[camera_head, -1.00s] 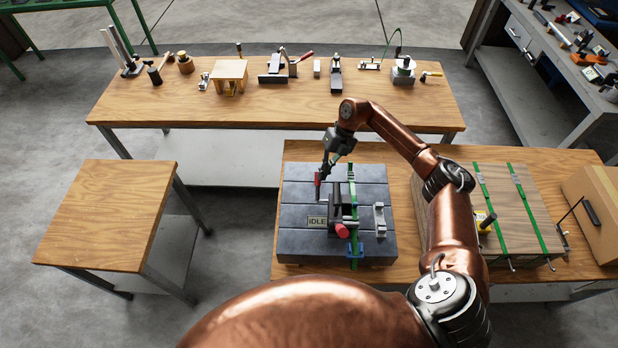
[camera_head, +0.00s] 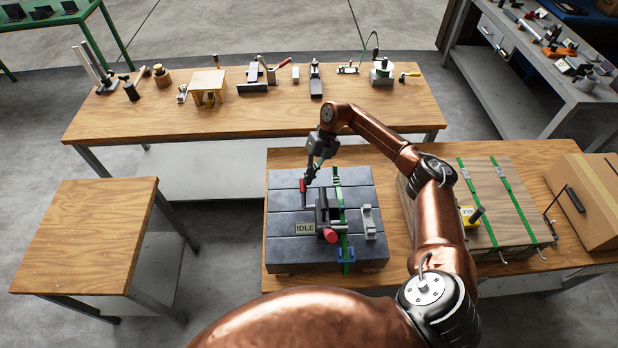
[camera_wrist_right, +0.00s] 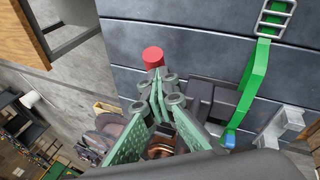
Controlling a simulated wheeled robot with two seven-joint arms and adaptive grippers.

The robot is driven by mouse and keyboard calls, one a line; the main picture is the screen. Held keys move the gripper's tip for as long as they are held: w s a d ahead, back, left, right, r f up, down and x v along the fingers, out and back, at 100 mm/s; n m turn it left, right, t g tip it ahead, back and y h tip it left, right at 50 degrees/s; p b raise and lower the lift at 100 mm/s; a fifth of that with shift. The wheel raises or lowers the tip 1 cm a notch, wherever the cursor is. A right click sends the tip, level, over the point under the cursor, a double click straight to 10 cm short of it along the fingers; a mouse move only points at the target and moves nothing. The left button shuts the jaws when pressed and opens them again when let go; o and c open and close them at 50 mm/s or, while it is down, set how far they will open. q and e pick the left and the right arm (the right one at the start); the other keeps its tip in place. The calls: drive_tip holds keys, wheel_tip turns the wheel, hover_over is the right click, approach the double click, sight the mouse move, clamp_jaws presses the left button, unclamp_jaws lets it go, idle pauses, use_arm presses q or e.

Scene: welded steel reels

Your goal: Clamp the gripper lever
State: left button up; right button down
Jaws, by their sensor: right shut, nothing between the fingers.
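The clamp stands on a dark grey slotted plate (camera_head: 285,250), with a dark body (camera_head: 322,212). A red lever handle (camera_head: 303,190) stands upright on its left side, and a red round knob (camera_head: 331,236) sits at its front. My right gripper (camera_head: 308,177) is shut and empty, just behind and beside the red handle in the head view. In the right wrist view its green-grey fingers (camera_wrist_right: 163,92) are together, with a red cylinder (camera_wrist_right: 153,57), probably the handle, just beyond the tips. I cannot tell whether they touch. My left gripper is not in view.
An "IDLE" sign (camera_head: 305,229) lies by the clamp. A green strap (camera_head: 343,225) crosses the plate, with a grey bracket (camera_head: 369,222) to its right. A strapped wooden board (camera_head: 490,220) and a cardboard box (camera_head: 580,200) stand further right. The left table (camera_head: 85,230) is bare.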

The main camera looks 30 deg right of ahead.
drive_tip(key=shift+s, duration=0.1)
drive_tip(key=shift+s+a+r+p, duration=0.1)
drive_tip(key=shift+s+a+p, duration=0.3)
drive_tip(key=shift+s+p, duration=0.35)
drive_tip(key=d+v, duration=0.1)
drive_tip(key=v, duration=1.2)
